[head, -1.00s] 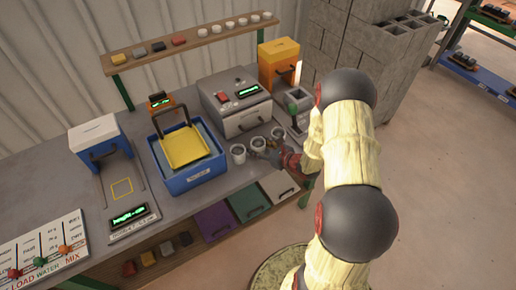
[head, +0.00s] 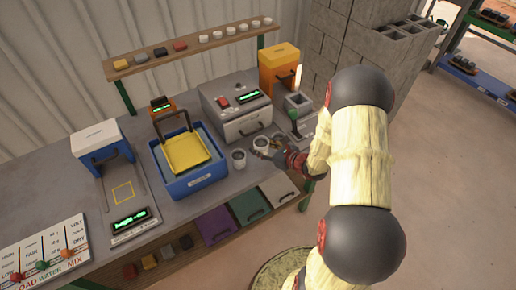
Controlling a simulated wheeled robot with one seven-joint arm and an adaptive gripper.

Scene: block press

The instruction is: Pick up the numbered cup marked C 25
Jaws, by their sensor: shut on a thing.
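A small pale cup (head: 262,143) is held at the front right of the grey bench, beside the tub. My gripper (head: 266,151) is shut on this cup, reaching in from the right. A second similar cup (head: 239,156) stands on the bench just left of it, apart from the gripper. The cups' markings are too small to read, so I cannot tell which is C 25. The fingers and part of the held cup's lower side are hard to make out, and I cannot tell how far it is above the bench.
A blue tub (head: 190,184) with a yellow tray (head: 186,150) stands left of the cups. Several white cups line the back shelf (head: 190,48).

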